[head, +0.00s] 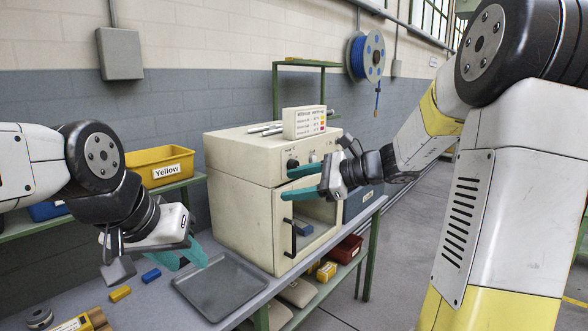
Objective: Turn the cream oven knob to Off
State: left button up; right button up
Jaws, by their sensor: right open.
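The cream oven (238,213) stands on the bench with its control panel facing right. A black knob (292,164) sits at the panel's left end. A small pale knob (313,157) shows to its right; its pointer is too small to read. My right gripper (288,182) is in front of the oven's upper front, just below the black knob, with its teal fingers spread and nothing between them. Part of the panel is hidden behind it. My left gripper (193,260) hangs above the bench left of the oven, its teal fingers apart and empty.
The oven front has a black handle (290,238). A yellow bin (160,160) stands behind on the left.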

aim_at(296, 166)
jog(key=w+d+f+m+t, duration=0.1)
jog(key=w+d+m+t, duration=0.3)
jog(key=w, duration=0.3)
jog(key=w+d+f+m+t, duration=0.1)
jog(key=w+d+m+t, duration=0.1)
jog(key=w+d+m, duration=0.4)
jog(key=x, duration=0.8)
jog(key=shift+a, duration=0.3)
jog(key=shift+w+a, duration=0.25)
jog(key=shift+a, duration=0.05)
grip_shut()
